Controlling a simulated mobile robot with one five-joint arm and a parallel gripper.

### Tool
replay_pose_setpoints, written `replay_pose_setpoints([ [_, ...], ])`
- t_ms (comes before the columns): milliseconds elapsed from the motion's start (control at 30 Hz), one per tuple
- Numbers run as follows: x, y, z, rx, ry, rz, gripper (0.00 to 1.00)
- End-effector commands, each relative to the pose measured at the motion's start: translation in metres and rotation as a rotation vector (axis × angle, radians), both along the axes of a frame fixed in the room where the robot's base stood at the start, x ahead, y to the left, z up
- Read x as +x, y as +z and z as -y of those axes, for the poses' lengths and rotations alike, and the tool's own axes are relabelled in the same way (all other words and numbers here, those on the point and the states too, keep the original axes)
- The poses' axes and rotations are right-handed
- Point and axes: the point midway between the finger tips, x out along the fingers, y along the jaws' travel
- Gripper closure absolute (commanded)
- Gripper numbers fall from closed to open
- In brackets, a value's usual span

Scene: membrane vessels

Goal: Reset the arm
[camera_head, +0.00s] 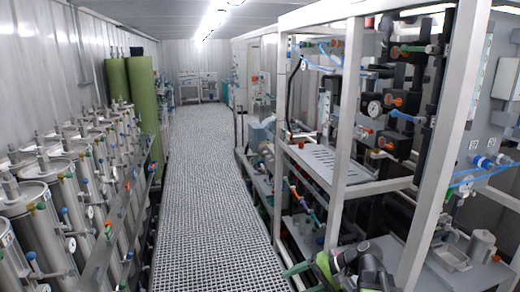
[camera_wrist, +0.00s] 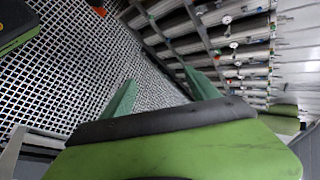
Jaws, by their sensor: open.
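My gripper (camera_head: 300,279) shows at the bottom of the head view, in front of the lower part of the right-hand rack. Its green fingers point left, towards the aisle. In the wrist view my gripper (camera_wrist: 161,92) has its two green fingers spread wide apart, with nothing between them. Beyond the fingers lie the floor grating and the row of vessels. My arm is partly cut off by the lower edge of the head view.
Several steel membrane vessels (camera_head: 38,218) line the left wall behind a rail; they also show tilted in the wrist view (camera_wrist: 240,28). Green cylinders (camera_head: 142,100) stand beyond them. The grated aisle (camera_head: 205,190) is clear. A white-framed rack (camera_head: 343,125) with pipes and gauges stands on the right.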

Motion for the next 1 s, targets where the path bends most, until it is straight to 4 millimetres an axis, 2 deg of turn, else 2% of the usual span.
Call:
replay_pose_setpoints([
  [33, -0.010, -0.027, -0.027, -0.080, 0.071, -0.011, 0.31],
  [133, -0.027, -0.067, -0.057, -0.264, 0.188, -0.023, 0.31],
  [233, -0.041, -0.098, -0.060, -0.475, 0.281, -0.021, 0.31],
  [300, -0.045, -0.109, -0.042, -0.605, 0.311, -0.020, 0.31],
  [433, -0.046, -0.117, 0.004, -0.797, 0.324, -0.029, 0.31],
  [533, -0.046, -0.118, 0.028, -0.890, 0.336, -0.031, 0.31],
  [600, -0.045, -0.119, 0.037, -0.921, 0.341, -0.030, 0.31],
  [1000, -0.044, -0.119, 0.037, -0.921, 0.349, -0.024, 0.31],
])
